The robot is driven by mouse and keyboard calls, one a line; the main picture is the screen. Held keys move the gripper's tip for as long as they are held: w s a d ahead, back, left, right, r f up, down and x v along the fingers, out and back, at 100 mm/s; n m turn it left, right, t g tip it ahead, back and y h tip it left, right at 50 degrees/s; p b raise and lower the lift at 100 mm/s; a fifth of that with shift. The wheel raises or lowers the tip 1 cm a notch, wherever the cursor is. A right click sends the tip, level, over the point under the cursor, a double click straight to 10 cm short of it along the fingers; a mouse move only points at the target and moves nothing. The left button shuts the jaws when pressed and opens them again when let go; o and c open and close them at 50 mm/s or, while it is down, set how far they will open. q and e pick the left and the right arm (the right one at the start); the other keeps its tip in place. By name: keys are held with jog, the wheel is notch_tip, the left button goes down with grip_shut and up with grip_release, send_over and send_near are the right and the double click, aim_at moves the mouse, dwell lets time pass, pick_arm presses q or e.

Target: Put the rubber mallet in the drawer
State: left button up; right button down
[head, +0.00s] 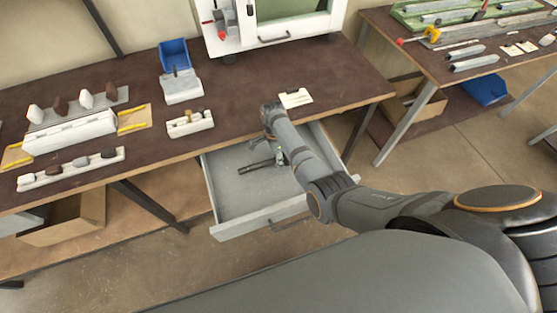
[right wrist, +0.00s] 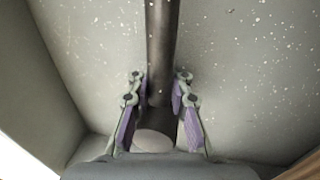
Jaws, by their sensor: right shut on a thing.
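The open drawer (head: 222,205) is pulled out below the brown bench, with a pale speckled floor. My right gripper (head: 280,160) is down inside the drawer. It is shut on a dark rod that looks like the mallet's handle (head: 256,166). In the right wrist view the dark handle (right wrist: 161,35) runs from the top edge down between the fingers of the right gripper (right wrist: 159,78), close over the drawer floor. The mallet's head cannot be made out. My left gripper is not in view.
The bench top (head: 235,95) above the drawer holds a blue bin (head: 174,54), a small white block rack (head: 190,124) and a white card (head: 295,98). A white cabinet (head: 270,30) stands behind. A second bench (head: 400,35) is at the right.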

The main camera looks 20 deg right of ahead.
jog(key=shift+d+f, duration=0.1)
jog(key=shift+f, duration=0.15)
jog(key=c, duration=1.8)
grip_release()
jog(key=o, duration=0.6)
jog(key=shift+r+b, duration=0.15)
jog(key=shift+b, duration=0.15)
jog(key=r, duration=0.3)
jog(key=w+r, duration=0.1)
jog(key=r, duration=0.3)
jog(key=w+r, duration=0.1)
jog(key=r, duration=0.2)
jog(key=shift+r, duration=0.35)
